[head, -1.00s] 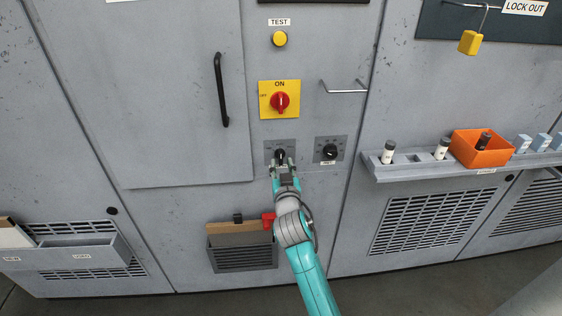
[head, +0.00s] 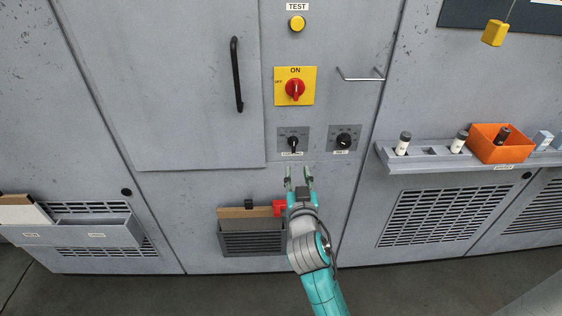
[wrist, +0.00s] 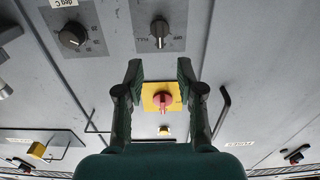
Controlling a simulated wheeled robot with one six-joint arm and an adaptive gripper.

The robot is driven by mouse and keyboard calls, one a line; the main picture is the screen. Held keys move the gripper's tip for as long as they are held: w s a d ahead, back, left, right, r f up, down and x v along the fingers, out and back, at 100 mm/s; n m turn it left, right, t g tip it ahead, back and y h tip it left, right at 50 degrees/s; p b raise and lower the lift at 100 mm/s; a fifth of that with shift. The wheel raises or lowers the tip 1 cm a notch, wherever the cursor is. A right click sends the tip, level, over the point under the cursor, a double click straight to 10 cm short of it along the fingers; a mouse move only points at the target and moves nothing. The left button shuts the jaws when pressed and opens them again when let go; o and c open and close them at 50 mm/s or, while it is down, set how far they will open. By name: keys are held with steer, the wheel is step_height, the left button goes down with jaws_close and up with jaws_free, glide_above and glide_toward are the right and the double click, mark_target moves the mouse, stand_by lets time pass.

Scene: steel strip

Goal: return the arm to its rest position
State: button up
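My gripper (head: 299,179) is open and empty in the head view, just below the left black knob (head: 293,142) and apart from it. My teal and grey arm reaches up from the bottom of the picture. In the wrist view my gripper (wrist: 160,75) shows two dark fingers spread apart with nothing between them. The red rotary switch (wrist: 164,101) on its yellow plate shows beyond the fingers. The left knob also shows in the wrist view (wrist: 159,30), clear of the fingers.
A second black knob (head: 344,140) sits to the right on the grey cabinet front. A ledge (head: 400,167) with an orange bin (head: 497,151) juts out at right. A holder (head: 252,240) with a red item (head: 280,208) is left of my arm. A black door handle (head: 236,75) stands upper left.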

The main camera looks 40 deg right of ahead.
steer(key=shift+f, duration=0.1)
steer(key=s+a+f+n+y, duration=0.3)
steer(key=s+a+f, duration=0.3)
steer(key=s+a, duration=0.15)
steer(key=s+a+f+n+y, duration=0.2)
steer(key=s+a+f+y, duration=0.2)
steer(key=s+a+f, duration=0.4)
steer(key=s+a+r+n+y, duration=0.1)
steer(key=s+a+r, duration=0.1)
steer(key=s, duration=1)
steer(key=s+a+r+y, duration=0.2)
steer(key=s, duration=1)
steer(key=shift+n, duration=0.4)
